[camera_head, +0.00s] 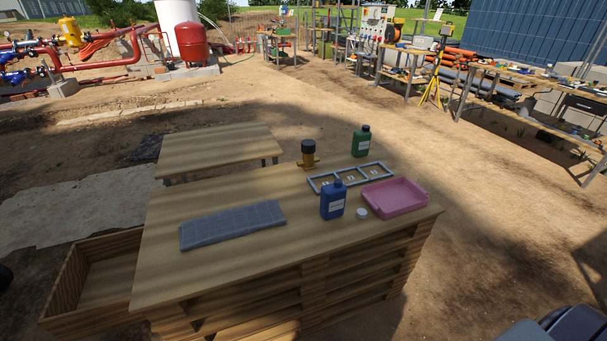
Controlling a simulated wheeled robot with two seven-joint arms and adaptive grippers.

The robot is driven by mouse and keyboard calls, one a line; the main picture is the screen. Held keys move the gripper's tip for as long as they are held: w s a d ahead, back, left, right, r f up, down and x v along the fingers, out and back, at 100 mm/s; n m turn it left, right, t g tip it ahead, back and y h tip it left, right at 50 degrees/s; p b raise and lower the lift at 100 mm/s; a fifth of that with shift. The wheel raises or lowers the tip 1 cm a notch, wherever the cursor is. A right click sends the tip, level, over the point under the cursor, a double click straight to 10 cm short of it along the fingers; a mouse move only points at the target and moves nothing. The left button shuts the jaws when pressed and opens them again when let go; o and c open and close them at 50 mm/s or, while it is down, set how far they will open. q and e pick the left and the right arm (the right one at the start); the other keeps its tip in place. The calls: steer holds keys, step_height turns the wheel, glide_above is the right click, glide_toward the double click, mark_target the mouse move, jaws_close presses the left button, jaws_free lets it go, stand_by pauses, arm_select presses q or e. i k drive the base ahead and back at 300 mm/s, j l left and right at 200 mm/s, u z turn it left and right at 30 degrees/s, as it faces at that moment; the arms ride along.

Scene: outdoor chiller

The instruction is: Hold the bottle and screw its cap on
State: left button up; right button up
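A blue bottle (332,203) with a white label stands upright near the front right of the wooden table. Its narrow neck points up; the opening is too small to make out. A round white cap (362,213) lies on the table just right of the bottle, apart from it. A green bottle (361,143) with a dark top stands upright farther back, near the table's back edge. Neither of my grippers shows in the head view. Nothing is seen touching the blue bottle or the white cap.
A pink tray (419,207) sits right of the cap. A grey frame with openings (318,189) lies behind the bottle. A black-and-yellow item (308,154) stands farther back. A grey ribbed mat (232,225) lies left. The table's front left (180,275) is bare.

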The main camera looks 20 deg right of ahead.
mark_target(333, 197)
steer(key=z, duration=1.25)
